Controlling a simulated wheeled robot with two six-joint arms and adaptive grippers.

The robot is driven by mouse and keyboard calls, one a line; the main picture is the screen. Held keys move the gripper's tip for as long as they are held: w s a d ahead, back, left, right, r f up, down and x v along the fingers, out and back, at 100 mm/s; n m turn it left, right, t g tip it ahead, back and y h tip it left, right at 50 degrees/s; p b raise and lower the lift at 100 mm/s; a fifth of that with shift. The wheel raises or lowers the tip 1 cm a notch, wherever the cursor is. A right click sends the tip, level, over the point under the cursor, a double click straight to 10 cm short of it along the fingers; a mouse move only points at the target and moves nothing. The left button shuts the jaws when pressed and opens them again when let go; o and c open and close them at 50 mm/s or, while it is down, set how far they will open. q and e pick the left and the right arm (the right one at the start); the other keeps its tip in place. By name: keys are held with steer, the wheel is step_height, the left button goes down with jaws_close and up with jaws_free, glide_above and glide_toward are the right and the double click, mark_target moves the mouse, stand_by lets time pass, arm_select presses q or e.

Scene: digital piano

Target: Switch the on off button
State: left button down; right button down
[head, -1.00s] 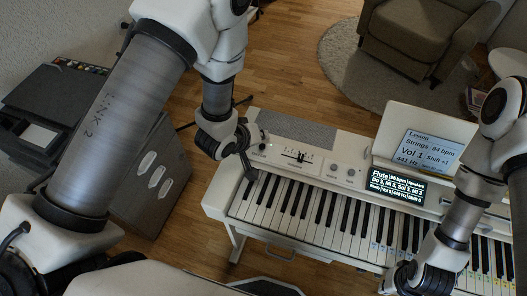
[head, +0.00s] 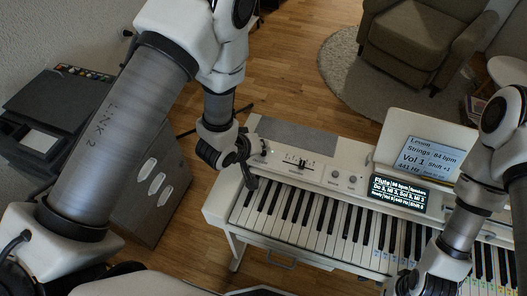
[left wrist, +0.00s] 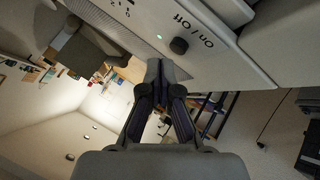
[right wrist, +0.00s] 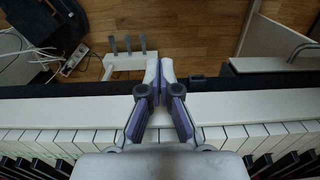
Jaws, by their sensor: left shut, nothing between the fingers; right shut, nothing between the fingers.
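The on/off knob (left wrist: 179,46) is a small black round knob on the piano's white panel, beside the printed "on / off" label (left wrist: 194,29). A small green light (left wrist: 159,36) glows near it. My left gripper (left wrist: 154,66) is shut and empty, its fingertips just beside the knob; I cannot tell whether they touch it. In the head view the left gripper (head: 251,182) is over the left end of the digital piano (head: 325,165). My right gripper (right wrist: 160,66) is shut and empty, above the piano's front edge.
The piano's sliders (head: 299,164) and lit display (head: 398,196) are right of my left gripper. A tablet (head: 428,158) leans on the music stand. A grey cabinet (head: 150,190) stands at the left, an armchair (head: 415,45) behind. Wooden floor lies between.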

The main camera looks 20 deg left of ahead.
arm_select(q)
steer(key=shift+f, duration=0.15)
stand_by(0.3)
steer(key=shift+f, duration=0.3)
steer(key=shift+f+b, duration=0.3)
steer(key=shift+b, duration=0.05)
steer(key=shift+r, duration=0.1)
steer(key=shift+s+r+p, duration=0.1)
steer(key=shift+r+p, duration=0.85)
steer(key=shift+p, duration=0.1)
step_height(320, 180, up, 5)
steer(key=p, duration=0.4)
steer(key=shift+p, duration=0.35)
